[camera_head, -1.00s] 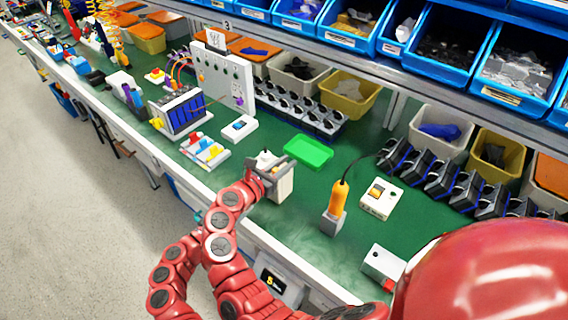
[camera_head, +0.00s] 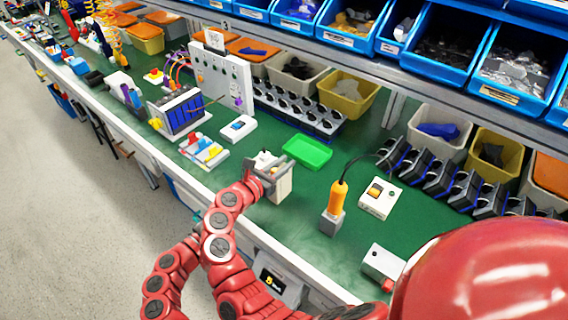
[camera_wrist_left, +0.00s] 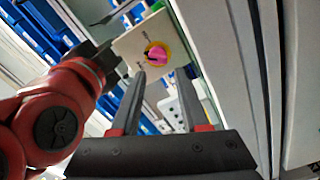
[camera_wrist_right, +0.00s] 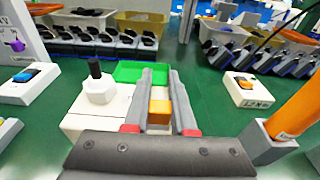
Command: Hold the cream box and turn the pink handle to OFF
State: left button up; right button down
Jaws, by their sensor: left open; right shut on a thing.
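The cream box (camera_head: 284,188) stands near the front edge of the green bench in the head view. My right gripper (camera_head: 266,176) is shut on its upper part. In the left wrist view the pink handle (camera_wrist_left: 157,55) sits in a yellow ring on the box face (camera_wrist_left: 130,47). My left gripper (camera_wrist_left: 160,95) is open and empty, facing the handle and apart from it.
A green tray (camera_head: 307,152) lies just behind the box. An orange-handled tool in a grey stand (camera_head: 334,215) and a white switch box (camera_head: 380,198) are to the right. A white block with a blue switch (camera_head: 238,128) is to the left. Bins line the back.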

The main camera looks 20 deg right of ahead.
pick_arm(q)
jog(key=shift+w+d+r+m, duration=0.1)
jog(key=shift+w+d+m, duration=0.7)
jog(key=shift+m, duration=2.75)
jog(key=shift+w+d+r+m, duration=0.2)
jog(key=shift+d+m, duration=1.05)
jog(key=shift+m, duration=2.25)
jog(key=shift+w+d+f+m, duration=0.1)
jog(key=shift+w+d+m, duration=0.7)
jog(key=shift+m, duration=2.75)
jog(key=shift+s+d, duration=0.25)
grip_shut()
jog(key=shift+s, duration=0.1)
